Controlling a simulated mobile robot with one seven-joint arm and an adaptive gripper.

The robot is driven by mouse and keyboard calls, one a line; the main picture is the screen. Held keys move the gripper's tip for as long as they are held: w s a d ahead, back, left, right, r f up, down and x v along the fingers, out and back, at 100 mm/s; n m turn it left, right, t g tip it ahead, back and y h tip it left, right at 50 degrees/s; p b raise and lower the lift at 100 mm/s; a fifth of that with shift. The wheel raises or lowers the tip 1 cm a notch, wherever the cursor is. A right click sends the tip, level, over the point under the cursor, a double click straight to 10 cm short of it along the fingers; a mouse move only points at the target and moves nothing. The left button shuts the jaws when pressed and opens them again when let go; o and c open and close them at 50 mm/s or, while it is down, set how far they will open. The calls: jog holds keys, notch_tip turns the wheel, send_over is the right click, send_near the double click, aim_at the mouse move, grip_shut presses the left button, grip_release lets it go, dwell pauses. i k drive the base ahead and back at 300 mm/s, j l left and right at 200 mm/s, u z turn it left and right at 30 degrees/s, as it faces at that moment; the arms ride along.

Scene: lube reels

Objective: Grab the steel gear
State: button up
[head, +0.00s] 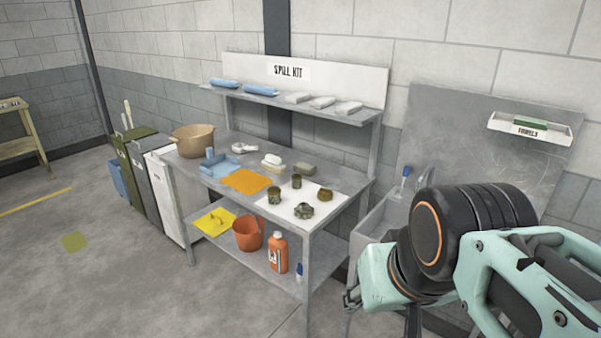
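A dark, greasy-looking toothed part (303,210), which looks like the steel gear, lies on a white sheet (287,208) at the front right of the workbench. Its surface is mottled grey-green. Two small dark cylindrical parts (274,196) and (297,181) and a brownish rounded part (325,194) sit on the same sheet around it. My gripper (352,298) is low, to the right of the bench and apart from the gear. It is mostly hidden behind my arm, so its finger opening cannot be made out.
The bench (240,150) also holds an orange cloth (246,181), a blue cloth (220,167), a tan basin (193,140) and a brush (272,162). A shelf (258,93) overhangs its back. A sink (383,222) stands to the right. Floor at front left is open.

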aim_at(303, 210)
jog(key=i+j+z, duration=0.35)
jog(key=i+j, duration=1.6)
jog(key=k+l+u, duration=0.1)
jog(key=l, duration=0.3)
